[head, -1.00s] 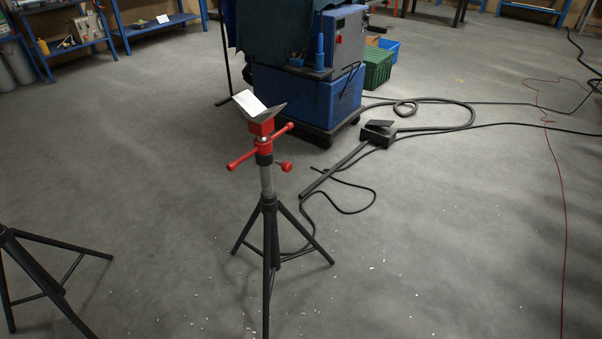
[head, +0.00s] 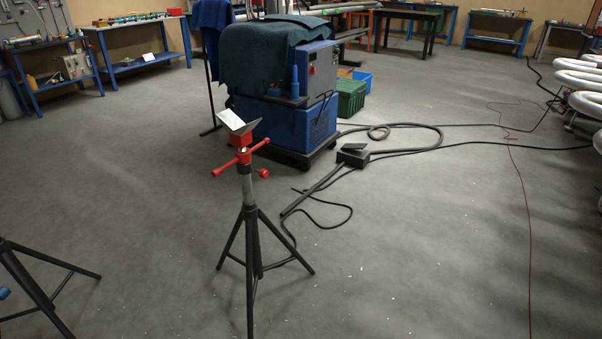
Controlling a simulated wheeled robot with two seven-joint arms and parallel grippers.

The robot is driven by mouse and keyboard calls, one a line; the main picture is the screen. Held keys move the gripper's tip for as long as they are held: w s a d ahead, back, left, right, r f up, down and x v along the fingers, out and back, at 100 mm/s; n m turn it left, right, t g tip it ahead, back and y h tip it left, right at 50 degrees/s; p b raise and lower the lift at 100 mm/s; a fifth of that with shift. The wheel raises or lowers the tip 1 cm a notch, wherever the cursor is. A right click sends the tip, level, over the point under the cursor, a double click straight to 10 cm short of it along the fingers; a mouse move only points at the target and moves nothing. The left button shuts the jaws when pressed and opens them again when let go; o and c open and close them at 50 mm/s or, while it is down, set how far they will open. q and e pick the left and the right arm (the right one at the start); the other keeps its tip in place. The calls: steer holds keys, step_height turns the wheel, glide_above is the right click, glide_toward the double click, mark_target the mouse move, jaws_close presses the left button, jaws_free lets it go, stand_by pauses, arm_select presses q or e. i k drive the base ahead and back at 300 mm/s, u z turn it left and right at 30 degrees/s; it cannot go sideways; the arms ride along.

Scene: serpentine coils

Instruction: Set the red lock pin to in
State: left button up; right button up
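A pipe stand (head: 251,225) with a black tripod stands in the middle of the floor. Its head (head: 243,137) is red, with a dark V rest and a white card (head: 231,117) on it. A red bar handle (head: 226,170) crosses the stand below the head. A small red knob (head: 264,173) sticks out to the right of the post, lower down; it may be the lock pin, but I cannot tell whether it is in or out. Neither of my grippers shows in the head view.
A blue machine (head: 292,125) under a dark green cover stands behind the stand. A foot pedal (head: 353,155) and black cables lie on the floor to the right. Another black tripod (head: 38,290) is at the lower left. Silver coils (head: 580,80) are at the right edge. The right foreground floor is clear.

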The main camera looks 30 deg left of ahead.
mark_target(263, 173)
steer(key=i, duration=0.95)
steer(key=u, duration=0.4)
